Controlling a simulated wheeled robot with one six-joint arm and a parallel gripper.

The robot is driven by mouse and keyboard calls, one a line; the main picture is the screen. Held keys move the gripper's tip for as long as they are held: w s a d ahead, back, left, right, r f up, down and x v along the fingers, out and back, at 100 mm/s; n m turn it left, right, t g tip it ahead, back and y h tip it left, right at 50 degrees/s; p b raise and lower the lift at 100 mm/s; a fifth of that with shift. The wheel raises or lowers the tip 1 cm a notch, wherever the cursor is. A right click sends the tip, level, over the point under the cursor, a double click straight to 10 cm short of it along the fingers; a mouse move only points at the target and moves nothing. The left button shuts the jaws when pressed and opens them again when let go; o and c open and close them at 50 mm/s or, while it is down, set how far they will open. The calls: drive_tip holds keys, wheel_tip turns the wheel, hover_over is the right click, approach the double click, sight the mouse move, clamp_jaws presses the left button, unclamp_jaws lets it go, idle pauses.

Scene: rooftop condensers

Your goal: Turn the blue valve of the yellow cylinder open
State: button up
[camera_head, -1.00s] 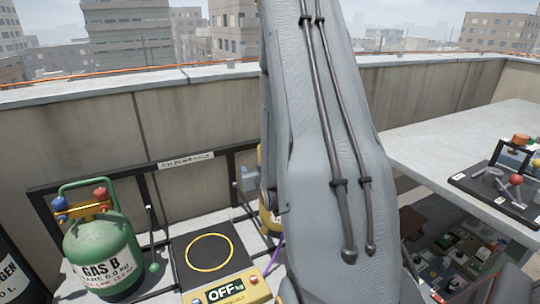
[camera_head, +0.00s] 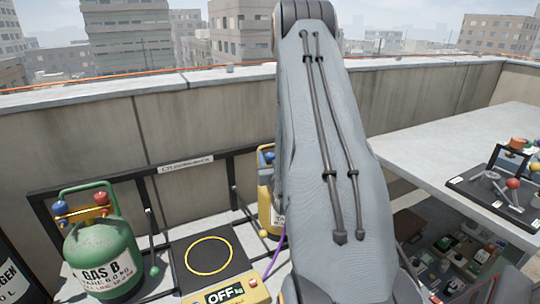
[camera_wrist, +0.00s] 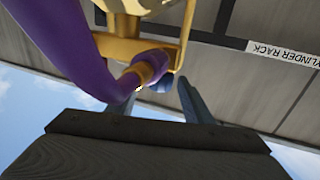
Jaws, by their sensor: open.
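The yellow cylinder (camera_head: 265,205) stands at the rack in the head view, its right side hidden behind my arm. Blue parts (camera_head: 268,156) show at its top. In the wrist view, which is upside down, its yellow collar (camera_wrist: 180,45) fills the top middle. A blue knob (camera_wrist: 160,86), seemingly the valve, shows small behind a brass fitting. My gripper (camera_wrist: 155,96) is open, its two fingers pointing toward the knob, which appears between the tips. The purple hose and fitting cover the left fingertip, and contact cannot be told. The head view does not show my gripper.
A purple hose (camera_wrist: 75,45) crosses close in front of my gripper. A green gas cylinder (camera_head: 102,245) stands left of a black scale plate (camera_head: 190,240) with an OFF display. A grey table (camera_head: 450,140) is at the right. The rack (camera_wrist: 285,55) and wall lie behind.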

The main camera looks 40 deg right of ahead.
drive_tip(key=shift+w+d, duration=0.2)
drive_tip(key=shift+w, duration=0.2)
drive_tip(key=c, duration=1.1)
drive_tip(key=shift+o, duration=0.2)
drive_tip(key=shift+n+t+y, duration=0.3)
drive_tip(key=shift+y, duration=0.1)
drive_tip(key=n+t+y, duration=0.1)
drive_tip(key=n+y, duration=0.1)
drive_tip(key=y, duration=0.1)
drive_tip(key=shift+s+d, duration=0.1)
drive_tip(key=shift+d, duration=0.05)
drive_tip(key=n+y, duration=0.2)
drive_tip(key=y, duration=0.2)
drive_tip(key=shift+n+t+p, duration=0.3)
drive_tip(key=shift+p, duration=0.1)
drive_tip(key=n+y, duration=0.2)
drive_tip(key=y, duration=0.2)
drive_tip(key=n+g+y, duration=0.1)
drive_tip(key=n+y, duration=0.2)
drive_tip(key=y, duration=0.1)
drive_tip(key=shift+g, duration=0.3)
drive_tip(key=shift+a+n, duration=0.2)
drive_tip(key=shift+n, duration=0.2)
